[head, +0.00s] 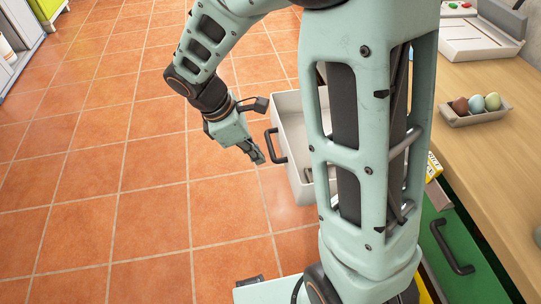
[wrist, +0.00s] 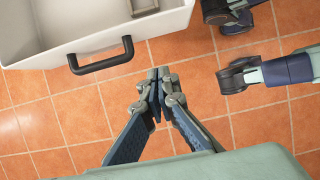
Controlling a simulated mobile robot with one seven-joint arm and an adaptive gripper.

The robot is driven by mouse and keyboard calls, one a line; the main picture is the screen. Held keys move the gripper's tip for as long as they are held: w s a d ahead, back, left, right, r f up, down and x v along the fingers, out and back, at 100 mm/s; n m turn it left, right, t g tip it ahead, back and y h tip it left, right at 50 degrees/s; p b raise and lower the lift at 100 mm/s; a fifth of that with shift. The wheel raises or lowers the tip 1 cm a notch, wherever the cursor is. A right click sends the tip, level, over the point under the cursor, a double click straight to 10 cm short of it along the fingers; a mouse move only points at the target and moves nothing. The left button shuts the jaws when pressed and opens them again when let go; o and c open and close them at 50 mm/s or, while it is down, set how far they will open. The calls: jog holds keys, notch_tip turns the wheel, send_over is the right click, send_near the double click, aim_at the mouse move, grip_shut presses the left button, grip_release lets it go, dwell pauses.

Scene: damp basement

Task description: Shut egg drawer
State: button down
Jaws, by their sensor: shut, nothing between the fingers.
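A light grey drawer (head: 296,172) stands pulled out over the floor, with a black bar handle (head: 270,147) on its front. I see no label naming it. In the wrist view the drawer's front wall (wrist: 105,40) and handle (wrist: 100,66) are at the upper left. My arm hides much of the drawer in the head view. My gripper (head: 257,156) points down, just in front of the handle and apart from it. In the wrist view the fingertips (wrist: 158,76) are together and empty, to the right of the handle.
A wooden counter (head: 478,95) at the right holds a small tray (head: 476,117) with several egg-shaped objects. Below it a green drawer front (head: 452,272) has a black handle (head: 452,250). The tiled floor (head: 110,170) to the left is clear.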

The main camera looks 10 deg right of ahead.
aim_at(292, 174)
jog(key=d+f+b, duration=0.2)
jog(key=d+f, duration=0.5)
jog(key=f, duration=0.1)
jog(key=shift+b, duration=0.4)
jog(key=shift+d+f, duration=0.1)
jog(key=shift+d, duration=0.6)
jog(key=d+p, duration=0.7)
jog(key=d, duration=1.8)
jog(key=shift+d, duration=1.15)
jog(key=shift+a, duration=0.15)
